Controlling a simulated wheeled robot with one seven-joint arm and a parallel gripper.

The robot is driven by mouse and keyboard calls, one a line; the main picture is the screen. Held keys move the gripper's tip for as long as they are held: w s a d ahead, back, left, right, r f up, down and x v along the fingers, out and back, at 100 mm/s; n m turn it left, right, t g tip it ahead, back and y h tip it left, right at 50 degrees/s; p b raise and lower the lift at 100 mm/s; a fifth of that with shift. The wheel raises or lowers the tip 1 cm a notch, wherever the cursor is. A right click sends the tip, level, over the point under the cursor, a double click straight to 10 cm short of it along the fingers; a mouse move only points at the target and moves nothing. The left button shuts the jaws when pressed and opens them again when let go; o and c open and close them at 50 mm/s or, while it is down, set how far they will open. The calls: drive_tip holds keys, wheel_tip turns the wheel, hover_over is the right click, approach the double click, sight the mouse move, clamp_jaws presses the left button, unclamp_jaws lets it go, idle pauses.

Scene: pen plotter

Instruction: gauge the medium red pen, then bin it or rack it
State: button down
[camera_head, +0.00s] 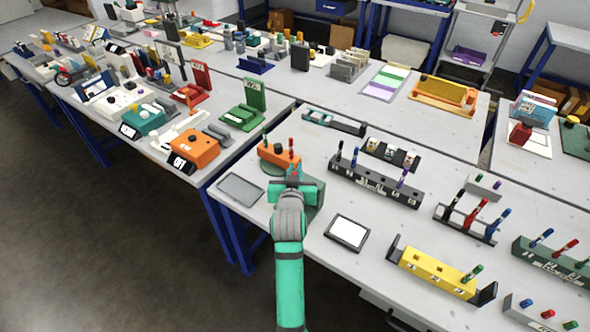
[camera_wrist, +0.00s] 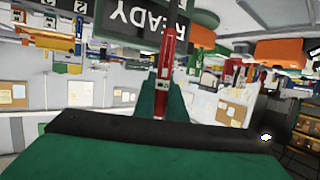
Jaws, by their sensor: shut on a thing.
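My gripper (camera_head: 293,182) is shut on a red pen. In the wrist view the red pen (camera_wrist: 165,65) stands between the green fingertips (camera_wrist: 162,105), with a small pale label band on its barrel; I cannot read its width mark. Only a bit of red (camera_head: 294,167) shows above the gripper in the head view. A dark display reading READY (camera_wrist: 140,20) appears upside down behind the pen in the wrist view. A green block (camera_head: 313,193) is beside and partly behind my gripper, mostly hidden by it. I cannot tell whether the pen touches it.
An orange block (camera_head: 283,155) with pens stands just behind my gripper. A dark pen rack (camera_head: 372,184) is to the right, and a yellow slotted block (camera_head: 437,271) is nearer. A grey tablet (camera_head: 240,188) and a white-screened tablet (camera_head: 347,232) lie flat on the table either side.

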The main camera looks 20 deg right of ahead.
drive_tip(key=shift+f, duration=1.65)
idle(0.5)
drive_tip(key=c, duration=1.7)
unclamp_jaws()
drive_tip(key=shift+f, duration=0.1)
drive_tip(key=shift+c, duration=0.2)
drive_tip(key=shift+s, duration=0.15)
drive_tip(key=v, duration=1)
drive_tip(key=shift+s+a+r, duration=0.2)
drive_tip(key=shift+a+r, duration=0.05)
drive_tip(key=shift+r, duration=0.15)
